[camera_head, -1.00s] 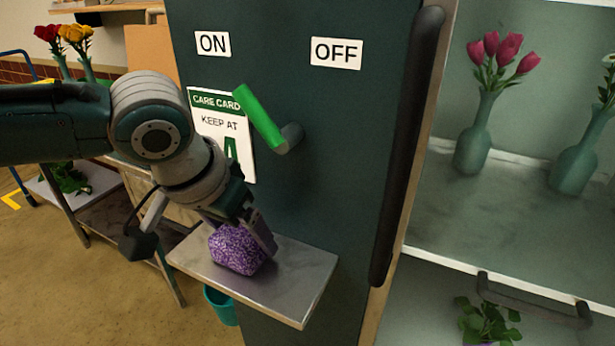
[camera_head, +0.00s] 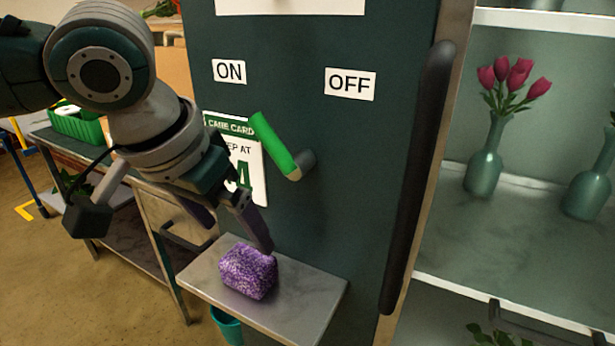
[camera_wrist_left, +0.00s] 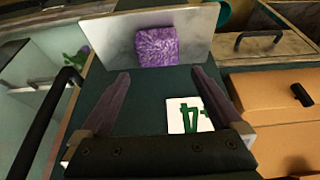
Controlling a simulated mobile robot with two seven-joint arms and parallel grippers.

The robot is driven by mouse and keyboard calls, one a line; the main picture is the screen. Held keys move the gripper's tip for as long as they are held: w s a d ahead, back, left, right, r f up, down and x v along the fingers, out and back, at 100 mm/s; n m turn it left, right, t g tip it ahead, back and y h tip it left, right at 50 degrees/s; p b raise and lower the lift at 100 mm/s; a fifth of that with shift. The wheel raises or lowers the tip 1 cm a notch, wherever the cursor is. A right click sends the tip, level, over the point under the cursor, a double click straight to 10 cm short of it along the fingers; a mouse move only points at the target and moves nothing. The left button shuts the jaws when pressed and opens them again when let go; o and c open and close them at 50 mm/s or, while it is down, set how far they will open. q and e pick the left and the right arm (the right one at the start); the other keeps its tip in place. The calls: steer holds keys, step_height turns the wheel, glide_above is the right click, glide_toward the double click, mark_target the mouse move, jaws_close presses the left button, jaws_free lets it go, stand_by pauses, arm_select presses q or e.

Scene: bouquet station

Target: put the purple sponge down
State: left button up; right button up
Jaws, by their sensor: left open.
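The purple sponge (camera_head: 248,271) rests on a small grey shelf (camera_head: 310,310) fixed to the dark green cabinet front. In the left wrist view the sponge (camera_wrist_left: 157,46) lies on the pale shelf (camera_wrist_left: 112,38), beyond the fingertips. My left gripper (camera_head: 222,233) is open and empty, just above and behind the sponge, with its fingers spread apart. It also shows in the left wrist view (camera_wrist_left: 160,84), with a clear gap between its fingers and the sponge. My right gripper is in neither view.
A green-handled lever (camera_head: 275,143) sticks out between the ON sign (camera_head: 229,71) and the OFF sign (camera_head: 350,84). A care card (camera_head: 250,180) is partly behind my arm. A long dark door handle (camera_head: 420,180) stands at right. A teal bucket (camera_head: 228,327) is below the shelf.

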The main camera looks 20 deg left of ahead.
arm_select(q)
steer(key=shift+s+r, duration=0.2)
steer(key=shift+r, duration=0.35)
steer(key=s+d+f+m+h, duration=0.2)
steer(key=s+d+f+m, duration=0.1)
steer(key=s+d, duration=0.6)
steer(key=s+a+f+n+y, duration=0.2)
steer(key=s+a, duration=0.5)
steer(key=s, duration=0.4)
steer(key=shift+f+n+g, duration=0.15)
steer(key=shift+n+g, duration=0.15)
steer(key=shift+g, duration=0.1)
steer(key=shift+s, duration=0.1)
